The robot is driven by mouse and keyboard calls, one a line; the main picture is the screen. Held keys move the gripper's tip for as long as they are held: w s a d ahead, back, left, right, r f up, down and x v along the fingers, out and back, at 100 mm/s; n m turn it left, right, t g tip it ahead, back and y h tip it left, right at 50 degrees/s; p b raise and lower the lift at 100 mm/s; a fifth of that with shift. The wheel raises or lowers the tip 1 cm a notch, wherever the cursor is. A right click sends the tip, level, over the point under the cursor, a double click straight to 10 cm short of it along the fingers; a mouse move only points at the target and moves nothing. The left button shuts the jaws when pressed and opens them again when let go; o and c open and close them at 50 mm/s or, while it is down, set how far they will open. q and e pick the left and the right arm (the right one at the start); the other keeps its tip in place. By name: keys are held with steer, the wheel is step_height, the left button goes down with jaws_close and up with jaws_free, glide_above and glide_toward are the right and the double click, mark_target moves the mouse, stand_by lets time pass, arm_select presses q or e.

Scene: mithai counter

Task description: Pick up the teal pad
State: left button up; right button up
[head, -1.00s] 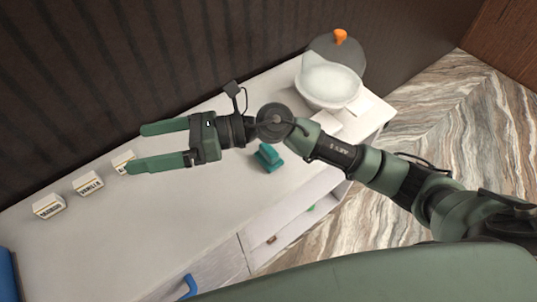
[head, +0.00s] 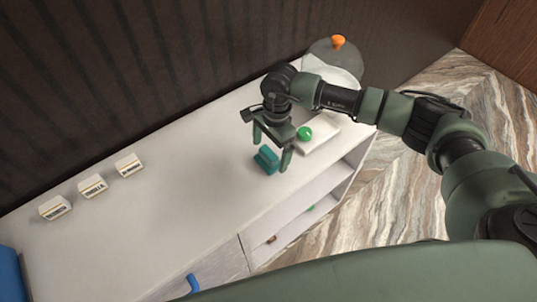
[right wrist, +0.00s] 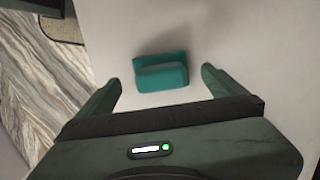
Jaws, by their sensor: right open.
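The teal pad (head: 265,160) lies on the white counter, near its front edge. My right gripper (head: 271,160) points down over it, open, with one finger on each side of the pad in the head view. In the right wrist view the pad (right wrist: 161,72) lies ahead of the fingertips (right wrist: 160,82), roughly midway between them, with a gap on both sides. The fingers do not appear to touch it. My left gripper is not in view.
The white counter (head: 190,200) holds three small labelled boxes (head: 93,185) at the left. A green ball (head: 304,133) shows beside the gripper, by a white slab (head: 322,137). A lidded bowl with an orange knob (head: 338,41) stands behind my arm. Open shelves (head: 310,205) lie below.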

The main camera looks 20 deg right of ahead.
mark_target(268, 151)
steer(key=shift+a+f, duration=0.2)
steer(key=shift+f, duration=1.2)
steer(key=c, duration=1.5)
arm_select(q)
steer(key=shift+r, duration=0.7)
arm_select(e)
steer(key=shift+o, duration=0.2)
steer(key=shift+r, duration=0.1)
